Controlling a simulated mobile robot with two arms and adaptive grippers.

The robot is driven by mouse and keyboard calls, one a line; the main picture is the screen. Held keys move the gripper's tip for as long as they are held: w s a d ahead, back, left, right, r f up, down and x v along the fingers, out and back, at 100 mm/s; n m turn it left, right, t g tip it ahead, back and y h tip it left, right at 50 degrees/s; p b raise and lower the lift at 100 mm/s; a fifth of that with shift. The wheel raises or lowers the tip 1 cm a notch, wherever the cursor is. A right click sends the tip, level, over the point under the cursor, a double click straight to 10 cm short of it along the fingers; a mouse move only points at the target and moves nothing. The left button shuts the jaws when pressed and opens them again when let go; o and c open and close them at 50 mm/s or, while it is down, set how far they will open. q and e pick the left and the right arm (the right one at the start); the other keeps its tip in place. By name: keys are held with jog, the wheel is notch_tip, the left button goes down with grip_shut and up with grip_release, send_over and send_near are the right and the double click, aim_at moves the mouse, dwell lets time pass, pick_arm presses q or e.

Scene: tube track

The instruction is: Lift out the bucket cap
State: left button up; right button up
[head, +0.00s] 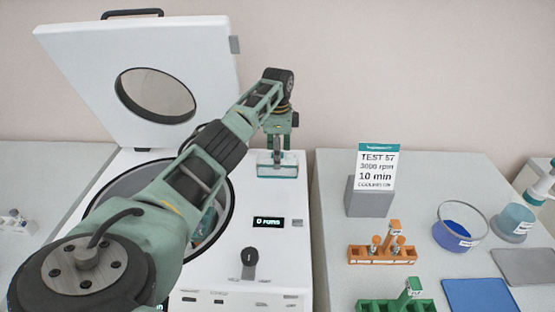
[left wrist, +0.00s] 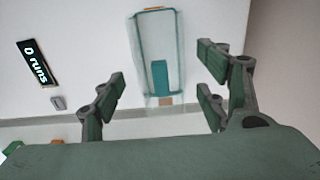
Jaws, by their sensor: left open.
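A clear box-like piece with teal edges (head: 278,170), which looks like the bucket cap, sits on the white centrifuge deck right of the bowl. It also shows in the left wrist view (left wrist: 152,35), with a teal block in its middle. My left gripper (head: 278,150) points down over it. In the left wrist view its open fingers (left wrist: 160,85) stand apart on either side of the piece's near end, with nothing clearly held. The centrifuge bowl (head: 225,185) is open, but my left arm hides most of its inside. My right gripper does not show.
The centrifuge lid (head: 75,55) stands raised behind the bowl.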

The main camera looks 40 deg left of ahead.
pick_arm(q)
jog(key=shift+a+f, duration=0.1)
jog(key=shift+f, duration=1.45)
jog(key=shift+c, duration=0.3)
jog(key=c, duration=1.2)
